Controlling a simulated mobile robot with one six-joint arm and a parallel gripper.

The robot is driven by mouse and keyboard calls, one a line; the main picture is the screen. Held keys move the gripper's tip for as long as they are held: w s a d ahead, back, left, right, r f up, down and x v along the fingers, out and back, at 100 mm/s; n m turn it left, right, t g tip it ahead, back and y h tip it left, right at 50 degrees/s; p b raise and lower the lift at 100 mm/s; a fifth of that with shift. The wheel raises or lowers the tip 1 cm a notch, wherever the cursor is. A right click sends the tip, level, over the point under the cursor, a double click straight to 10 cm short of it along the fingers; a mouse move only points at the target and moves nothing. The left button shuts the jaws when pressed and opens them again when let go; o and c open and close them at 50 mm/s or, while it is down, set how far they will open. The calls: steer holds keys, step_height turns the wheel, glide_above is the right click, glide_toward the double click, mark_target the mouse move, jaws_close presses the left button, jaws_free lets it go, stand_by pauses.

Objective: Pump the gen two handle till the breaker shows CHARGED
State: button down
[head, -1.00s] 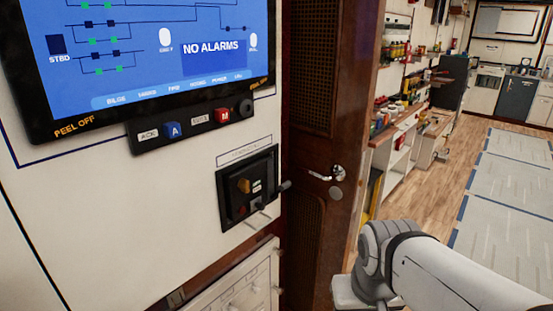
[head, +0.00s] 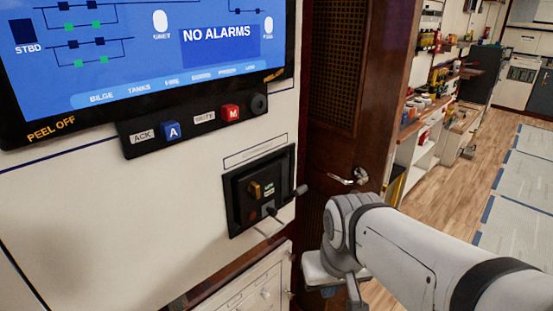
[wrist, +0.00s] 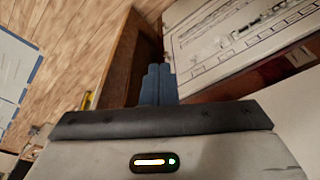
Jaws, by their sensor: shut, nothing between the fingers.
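The breaker unit (head: 234,208) is a black-framed box on the white wall below the button strip in the head view. A dark-knobbed handle (head: 299,191) sticks out from its right side. An amber knob (head: 254,190) and small green and white indicators (head: 269,189) show on its face. The indicator text is too small to read, and which breaker is gen two cannot be told. My gripper (wrist: 159,70) shows blue fingers pressed together and empty in the wrist view. In the head view my wrist is right of and below the breaker, apart from it; the fingertips are not clear there.
A large screen (head: 150,108) reading NO ALARMS hangs above, over a strip with blue A (head: 170,131) and red M (head: 230,112) buttons. A wooden door (head: 335,130) with a lever handle (head: 347,179) stands close behind my arm.

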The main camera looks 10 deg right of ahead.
steer(key=w+r+n+p, duration=0.2)
steer(key=w+r, duration=0.4)
steer(key=r, duration=0.5)
steer(key=w+r+n+p, duration=0.2)
steer(key=w+r+p, duration=0.2)
steer(key=w+r, duration=0.3)
steer(key=w+r+n+y+p, duration=0.1)
steer(key=w+r+n+p, duration=0.2)
steer(key=w+r, duration=0.4)
step_height(320, 180, up, 9)
steer(key=shift+w+a+g+p, duration=0.2)
steer(key=shift+a+g+p, duration=0.1)
steer(key=shift+g+p, duration=0.15)
steer(key=p, duration=0.1)
glide_above(301, 190)
steer(key=w+a, duration=0.2)
steer(key=w, duration=0.1)
step_height(301, 190, down, 20)
steer(key=shift+d+f, duration=0.1)
steer(key=shift+d, duration=0.05)
steer(key=f, duration=0.1)
steer(key=s+d+f+p, duration=0.1)
steer(key=shift+s+d+f, duration=0.2)
steer(key=shift+s+f, duration=0.1)
steer(key=shift+f, duration=0.1)
